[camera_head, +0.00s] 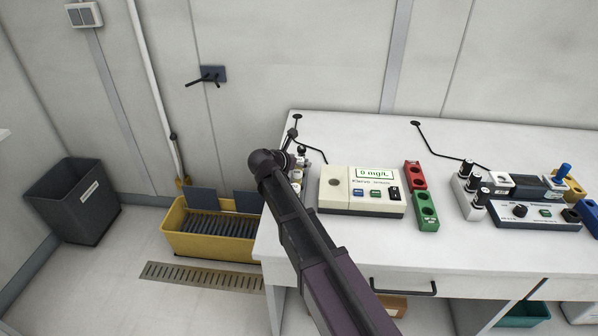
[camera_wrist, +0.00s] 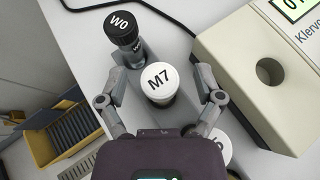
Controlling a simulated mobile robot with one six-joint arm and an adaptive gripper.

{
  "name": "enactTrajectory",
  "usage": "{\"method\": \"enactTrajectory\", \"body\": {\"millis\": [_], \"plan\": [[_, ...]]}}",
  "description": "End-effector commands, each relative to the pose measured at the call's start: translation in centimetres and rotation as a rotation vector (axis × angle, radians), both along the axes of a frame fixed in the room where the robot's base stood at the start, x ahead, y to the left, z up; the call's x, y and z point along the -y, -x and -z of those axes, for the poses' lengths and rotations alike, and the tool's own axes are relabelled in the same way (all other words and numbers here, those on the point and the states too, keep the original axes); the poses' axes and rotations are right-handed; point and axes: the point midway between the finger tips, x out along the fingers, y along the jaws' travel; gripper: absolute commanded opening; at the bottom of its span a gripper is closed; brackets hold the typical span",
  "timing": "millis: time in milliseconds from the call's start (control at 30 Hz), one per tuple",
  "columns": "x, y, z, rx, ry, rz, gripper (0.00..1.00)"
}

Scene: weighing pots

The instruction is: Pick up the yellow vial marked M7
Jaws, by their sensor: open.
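The vial marked M7 (camera_wrist: 158,82) has a white cap with black lettering and stands upright in a grey rack (camera_wrist: 141,121) in the wrist view. Little of its body shows below the cap, so I cannot tell its colour for certain. My gripper (camera_wrist: 160,99) is open, with one finger to the left of the M7 vial and one to the right, both apart from the cap. In the head view my arm reaches to the bench's left end and covers most of the rack.
A black-capped vial marked W0 (camera_wrist: 122,28) stands just beyond M7. Another white-capped vial (camera_wrist: 221,146) is partly hidden beside my right finger. The meter (camera_head: 362,192) stands close to the right. A yellow bin (camera_head: 212,240) is on the floor at left.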

Motion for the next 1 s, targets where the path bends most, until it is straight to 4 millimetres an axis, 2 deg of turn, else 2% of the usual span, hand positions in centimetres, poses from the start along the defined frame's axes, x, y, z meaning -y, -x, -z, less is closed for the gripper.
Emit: {"method": "enactTrajectory", "body": {"millis": [333,600,633,1000], "plan": [[-0.12,0.05,-0.01,0.000,0.000,-0.001,0.85],[-0.11,0.04,-0.01,0.000,0.000,-0.001,0.05],[-0.11,0.04,-0.01,0.000,0.000,-0.001,0.00],[-0.09,0.05,-0.10,0.000,0.000,0.000,0.00]]}}
